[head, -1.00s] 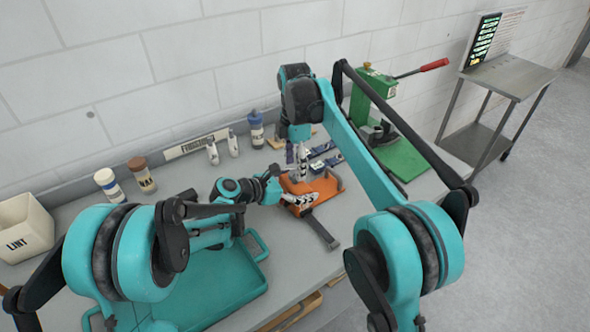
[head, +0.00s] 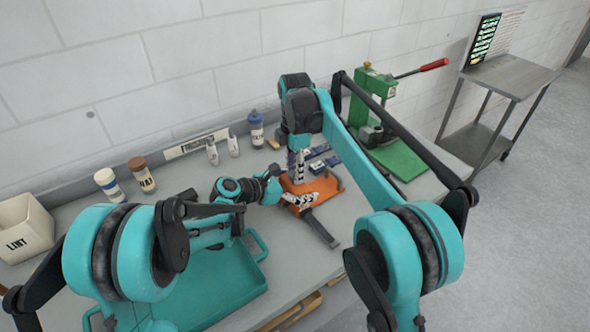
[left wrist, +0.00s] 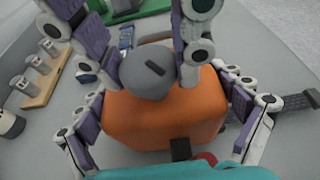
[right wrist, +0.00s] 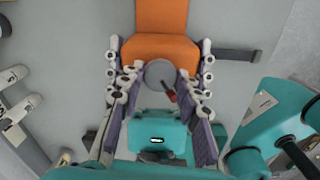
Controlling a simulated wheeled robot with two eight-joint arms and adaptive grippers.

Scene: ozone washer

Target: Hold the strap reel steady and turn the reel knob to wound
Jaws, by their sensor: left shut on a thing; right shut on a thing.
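The strap reel has an orange body (head: 328,187), largely hidden behind my grippers in the head view. A dark strap (head: 322,230) runs from it toward the table's front. In the left wrist view, my left gripper (left wrist: 165,125) has its fingers on both sides of the orange body (left wrist: 165,112), shut on it. The round grey knob (left wrist: 147,74) has a dark mark on its face. My right gripper (right wrist: 160,82) is shut on this knob (right wrist: 158,72), with fingers on either side. A small red piece (right wrist: 169,95) shows beside the knob in the right wrist view.
A green press (head: 372,95) with a red-handled lever stands behind right. Bottles (head: 107,184) line the wall and a LINT bin (head: 22,228) stands far left. A teal tray (head: 215,290) lies under my left arm. A metal cart (head: 510,75) stands right.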

